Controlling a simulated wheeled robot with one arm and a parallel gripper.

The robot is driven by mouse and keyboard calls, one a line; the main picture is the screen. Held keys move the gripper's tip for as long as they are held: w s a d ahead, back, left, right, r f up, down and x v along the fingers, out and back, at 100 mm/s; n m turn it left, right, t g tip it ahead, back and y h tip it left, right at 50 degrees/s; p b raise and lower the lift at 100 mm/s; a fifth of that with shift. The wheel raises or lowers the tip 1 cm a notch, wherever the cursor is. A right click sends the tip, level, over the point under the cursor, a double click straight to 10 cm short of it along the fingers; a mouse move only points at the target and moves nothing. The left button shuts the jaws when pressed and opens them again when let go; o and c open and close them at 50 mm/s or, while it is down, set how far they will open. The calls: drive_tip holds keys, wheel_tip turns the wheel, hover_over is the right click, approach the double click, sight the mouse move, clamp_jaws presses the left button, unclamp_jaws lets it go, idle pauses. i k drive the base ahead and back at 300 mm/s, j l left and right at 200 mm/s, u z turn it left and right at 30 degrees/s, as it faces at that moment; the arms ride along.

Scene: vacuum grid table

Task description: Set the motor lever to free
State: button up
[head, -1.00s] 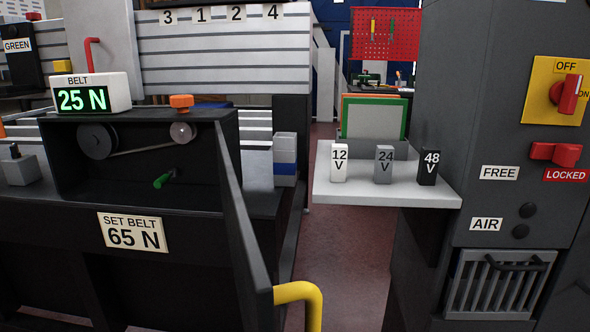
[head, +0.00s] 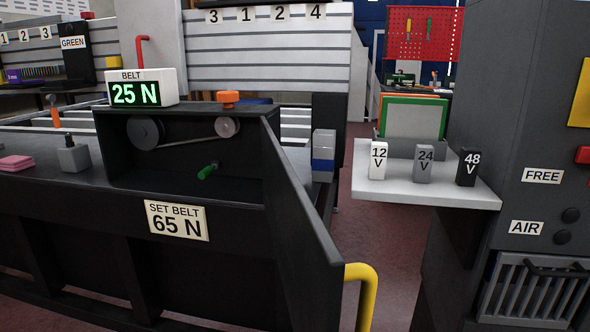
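A red lever (head: 583,155) on the grey cabinet is cut off by the right edge, so only a sliver of its handle shows. The FREE label (head: 543,175) is below and left of it. The LOCKED label is out of view. No label reading "motor" is visible. A belt housing (head: 188,114) on the dark bench holds two pulleys, a belt and a green handle (head: 208,171), with an orange knob (head: 228,97) on top. My gripper is not in view.
The display (head: 141,88) reads BELT 25 N; a plate (head: 177,221) reads SET BELT 65 N. A shelf (head: 400,193) carries 12 V, 24 V and 48 V blocks. A yellow rail (head: 367,290) stands at the bench's end. Reddish floor (head: 393,270) lies open between bench and cabinet.

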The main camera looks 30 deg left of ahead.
sight(202, 175)
drive_tip(key=k+j+u, duration=0.1)
drive_tip(key=u, duration=1.3)
drive_tip(key=k+j, duration=0.05)
drive_tip(key=j, duration=0.05)
